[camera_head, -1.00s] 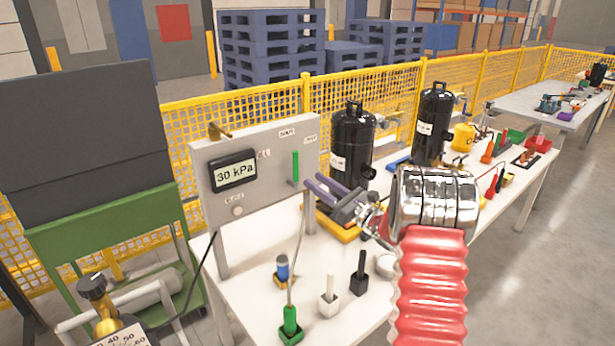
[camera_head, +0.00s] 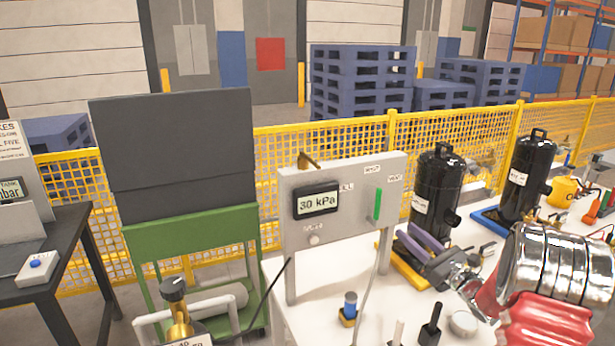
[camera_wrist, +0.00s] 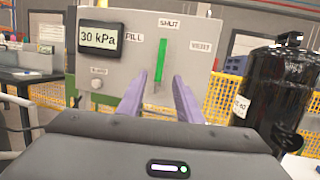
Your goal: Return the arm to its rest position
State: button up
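My gripper (camera_head: 413,238) is at the right of the grey gauge panel in the head view, just below the panel's right edge. Its two purple fingers stand apart with nothing between them; in the wrist view the gap (camera_wrist: 160,88) shows only the panel behind. The arm, with its chrome joint and red sleeve, stretches out over the white table from the lower right. The panel (camera_head: 295,240) has a display reading 30 kPa (camera_head: 318,202) and an upright green lever (camera_head: 378,205). In the wrist view the lever (camera_wrist: 160,60) points to SHUT.
Black tanks (camera_head: 437,190) (camera_head: 524,180) stand behind and right of the gripper. A blue-topped piece (camera_head: 350,305) and a black-handled piece (camera_head: 432,325) stand in front of the panel. A green cart (camera_head: 190,240) and dark table (camera_head: 75,255) are left; a yellow fence (camera_head: 345,140) runs behind.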

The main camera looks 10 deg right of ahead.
jog(key=s+a+f+n+g+y, duration=0.2)
jog(key=s+a+f+n+g, duration=0.4)
jog(key=f, duration=0.3)
jog(key=s+a+f+n+g+h, duration=0.1)
jog(key=s+a+n+g, duration=0.7)
jog(key=s+a, duration=0.35)
jog(key=s+a+r+n+g+h, duration=0.1)
jog(key=s+r+n+g+h, duration=0.1)
jog(key=s+n+h, duration=0.4)
jog(key=s+a+r+n+g+h, duration=0.1)
jog(key=s+r+n, duration=0.1)
jog(key=s+n, duration=0.45)
jog(key=s+a+r+n+t+h, duration=0.3)
jog(key=s+a+r+n+t, duration=0.1)
jog(key=s+r, duration=0.3)
jog(key=shift+s+a+r, duration=0.2)
jog(key=shift+a+r, duration=0.05)
jog(key=shift+r, duration=0.8)
